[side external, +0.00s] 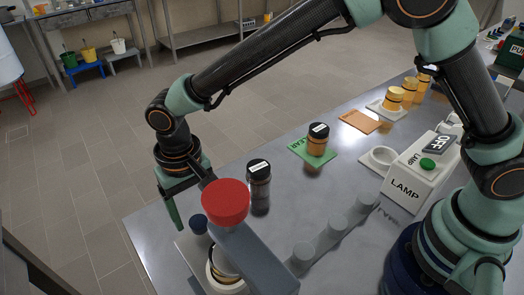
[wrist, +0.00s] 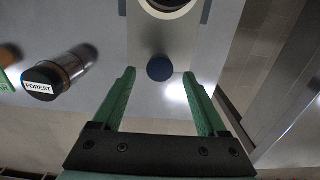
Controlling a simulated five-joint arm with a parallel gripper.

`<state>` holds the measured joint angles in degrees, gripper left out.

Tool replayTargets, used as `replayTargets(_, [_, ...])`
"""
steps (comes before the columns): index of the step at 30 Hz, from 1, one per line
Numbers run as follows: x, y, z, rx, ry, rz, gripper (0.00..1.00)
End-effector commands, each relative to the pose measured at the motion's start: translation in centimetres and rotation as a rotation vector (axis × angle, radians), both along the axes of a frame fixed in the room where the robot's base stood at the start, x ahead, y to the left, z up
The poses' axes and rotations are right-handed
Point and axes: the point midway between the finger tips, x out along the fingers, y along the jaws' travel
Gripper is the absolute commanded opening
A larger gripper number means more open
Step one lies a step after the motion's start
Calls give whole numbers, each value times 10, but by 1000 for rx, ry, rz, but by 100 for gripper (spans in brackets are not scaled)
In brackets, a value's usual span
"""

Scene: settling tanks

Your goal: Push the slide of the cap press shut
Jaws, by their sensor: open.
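The cap press (side external: 262,262) stands at the table's front in the side external view, a grey body with a red round top (side external: 225,202). Its pale slide plate (side external: 190,247) sticks out to the left and carries a dark blue knob (side external: 198,224). In the wrist view the slide plate (wrist: 143,45) runs up under a dark round opening, and the blue knob (wrist: 159,68) sits near its end. My gripper (wrist: 159,74) is open, with green fingers either side of the knob in that view; contact cannot be told. In the side view my gripper (side external: 180,208) is partly hidden.
A black-capped jar (side external: 259,190), labelled FOREST in the wrist view (wrist: 60,78), stands just behind the press. Another jar (side external: 318,140) is on a green mat. Grey posts (side external: 331,235) stand right of the press, and the lamp box (side external: 415,172) beyond. The table edge is close left.

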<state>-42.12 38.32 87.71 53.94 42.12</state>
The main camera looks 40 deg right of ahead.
Motion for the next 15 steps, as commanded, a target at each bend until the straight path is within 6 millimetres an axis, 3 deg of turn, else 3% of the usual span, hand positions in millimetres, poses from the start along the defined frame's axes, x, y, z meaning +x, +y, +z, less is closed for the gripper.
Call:
replayTargets(9, [1,1,66,4,-5,0,76])
replayTargets(15, [1,0,92,2,-2,0,76])
